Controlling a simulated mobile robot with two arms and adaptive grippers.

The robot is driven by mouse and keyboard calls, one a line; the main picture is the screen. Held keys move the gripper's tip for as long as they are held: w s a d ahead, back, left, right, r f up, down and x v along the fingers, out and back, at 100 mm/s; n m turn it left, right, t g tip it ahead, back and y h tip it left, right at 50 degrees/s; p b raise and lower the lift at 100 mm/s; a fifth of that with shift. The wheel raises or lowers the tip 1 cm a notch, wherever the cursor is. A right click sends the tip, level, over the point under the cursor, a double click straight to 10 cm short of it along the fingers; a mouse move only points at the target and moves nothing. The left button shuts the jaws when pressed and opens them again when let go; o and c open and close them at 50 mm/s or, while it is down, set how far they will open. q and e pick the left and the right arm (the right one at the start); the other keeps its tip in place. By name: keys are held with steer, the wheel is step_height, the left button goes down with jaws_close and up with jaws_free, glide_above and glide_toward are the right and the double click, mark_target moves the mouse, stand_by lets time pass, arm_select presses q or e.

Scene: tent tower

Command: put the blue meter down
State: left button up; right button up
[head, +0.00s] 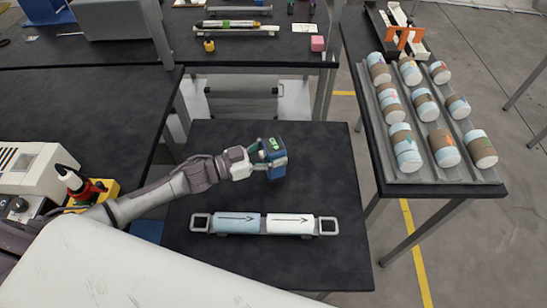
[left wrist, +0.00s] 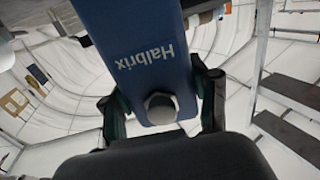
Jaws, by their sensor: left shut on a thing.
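My left gripper (head: 256,164) reaches in from the left over the small black table (head: 320,180) and is shut on the blue meter (head: 274,152). The meter has a dark top face with a lit green display. In the left wrist view the meter (left wrist: 145,60) fills the upper middle, with "Halbrix" on its blue side and a round grey knob near the fingers. The gripper's two fingers (left wrist: 160,112) stand on either side of it. The meter seems to be above the tabletop; I cannot tell how far. My right gripper is not in view.
A rack of several banded cylinders (head: 387,100) stands on the right table. A yellow tool stand (head: 92,192) is at left. The small table's right side is bare.

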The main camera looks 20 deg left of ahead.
arm_select(q)
step_height(320, 180, down, 3)
steer(key=shift+r, duration=0.1)
steer(key=shift+f, duration=0.25)
steer(key=o, duration=1.4)
steer(key=shift+r, duration=0.1)
